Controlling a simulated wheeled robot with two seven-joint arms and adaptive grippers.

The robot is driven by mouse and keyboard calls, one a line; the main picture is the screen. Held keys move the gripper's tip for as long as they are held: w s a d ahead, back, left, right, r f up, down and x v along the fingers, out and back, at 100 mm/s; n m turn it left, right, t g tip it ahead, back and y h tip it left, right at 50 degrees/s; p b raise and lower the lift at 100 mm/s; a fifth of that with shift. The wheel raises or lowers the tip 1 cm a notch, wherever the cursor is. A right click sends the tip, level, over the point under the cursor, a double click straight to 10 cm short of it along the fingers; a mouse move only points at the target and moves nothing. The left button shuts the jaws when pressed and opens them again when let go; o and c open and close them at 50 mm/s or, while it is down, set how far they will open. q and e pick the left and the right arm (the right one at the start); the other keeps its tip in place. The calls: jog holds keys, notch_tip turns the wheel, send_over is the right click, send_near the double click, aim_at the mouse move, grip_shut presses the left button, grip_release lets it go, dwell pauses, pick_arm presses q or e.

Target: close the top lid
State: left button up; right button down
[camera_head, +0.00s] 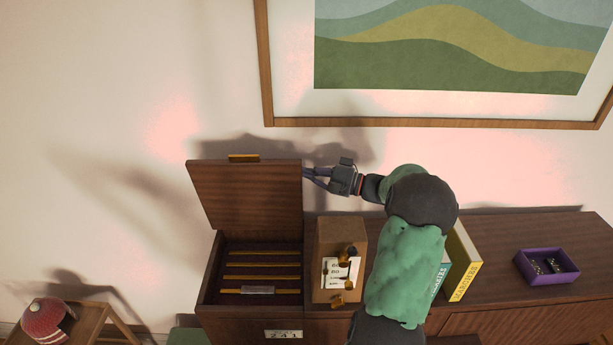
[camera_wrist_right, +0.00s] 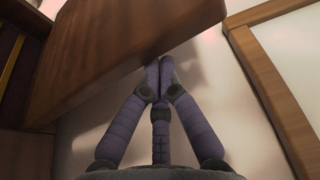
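The top lid (camera_head: 247,195) is a dark brown wooden panel with a brass strip on its upper edge. It stands raised, close to upright, at the back of the open wooden box (camera_head: 209,274). My right gripper (camera_head: 308,176) is at the lid's right edge, near the wall, with its fingers pointing left. In the wrist view its purple fingers (camera_wrist_right: 158,80) come together at the tips, close beside the lid (camera_wrist_right: 110,55). I see nothing between them; whether they touch the lid is unclear. My left gripper is out of view.
The box sits on a wooden cabinet (camera_head: 530,212). Right of it stand a wooden block with brass knobs (camera_head: 340,238), upright books (camera_head: 462,265) and a purple tray (camera_head: 546,277). A framed picture (camera_head: 450,122) hangs above. A red striped object (camera_head: 46,319) is at the lower left.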

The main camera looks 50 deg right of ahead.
jog(key=s+a+b, duration=0.1)
jog(key=a+b, duration=0.1)
jog(key=s+a+f+b, duration=0.1)
jog(key=s+a+b, duration=0.1)
jog(key=shift+s+f, duration=0.1)
dwell(0.4)
notch_tip(320, 180, up, 10)
dwell(0.6)
